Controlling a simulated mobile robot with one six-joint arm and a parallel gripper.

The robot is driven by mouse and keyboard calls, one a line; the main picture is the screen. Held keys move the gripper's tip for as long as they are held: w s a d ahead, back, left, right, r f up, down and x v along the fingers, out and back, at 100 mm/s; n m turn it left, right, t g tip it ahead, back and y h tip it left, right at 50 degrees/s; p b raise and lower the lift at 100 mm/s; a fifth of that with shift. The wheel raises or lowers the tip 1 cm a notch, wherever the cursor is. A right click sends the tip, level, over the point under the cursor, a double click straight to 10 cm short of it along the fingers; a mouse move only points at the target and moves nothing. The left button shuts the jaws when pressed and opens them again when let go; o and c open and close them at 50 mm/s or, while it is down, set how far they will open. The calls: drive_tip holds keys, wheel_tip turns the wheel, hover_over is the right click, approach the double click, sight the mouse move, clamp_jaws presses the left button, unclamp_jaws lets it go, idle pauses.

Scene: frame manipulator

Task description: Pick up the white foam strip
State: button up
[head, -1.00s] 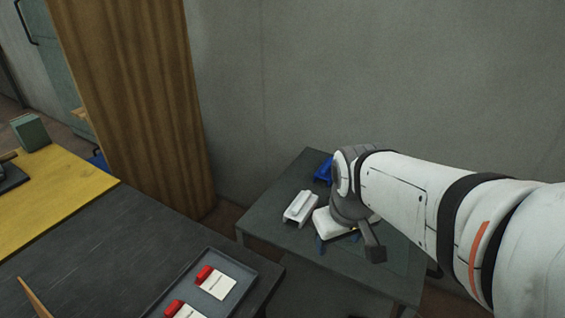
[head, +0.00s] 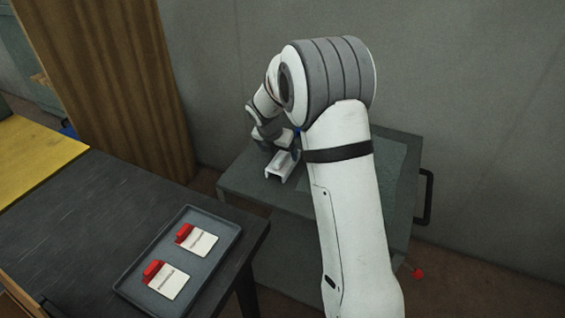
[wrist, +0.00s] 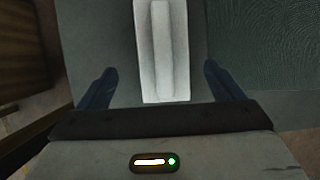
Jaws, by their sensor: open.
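A long white piece (wrist: 146,60) with a narrow raised white band (wrist: 163,45) along its middle lies on the grey table; the band looks like the foam strip. I cannot tell whether the band and the base are separate. In the head view the white piece (head: 279,170) sits near the table's left side, its near end shaped like a channel. My gripper (wrist: 159,70) is open and empty, its blue fingers apart on either side of the piece in the picture. Its height above the piece is unclear. In the head view my arm hides part of the table.
The grey side table (head: 240,183) stands against the wall, with a black handle (head: 427,197) on its right. A dark workbench (head: 75,215) at the left holds a grey tray (head: 219,252) with two red-and-white cards. A wooden panel (head: 125,90) stands behind.

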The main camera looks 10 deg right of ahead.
sight(282, 155)
drive_tip(key=x, duration=0.7)
drive_tip(key=shift+d+r+b, duration=0.1)
drive_tip(key=shift+d+b, duration=0.15)
drive_tip(key=shift+b, duration=0.1)
drive_tip(key=shift+c, duration=0.5)
drive_tip(key=c, duration=0.9)
drive_tip(key=shift+r, duration=0.1)
drive_tip(key=shift+c, duration=0.2)
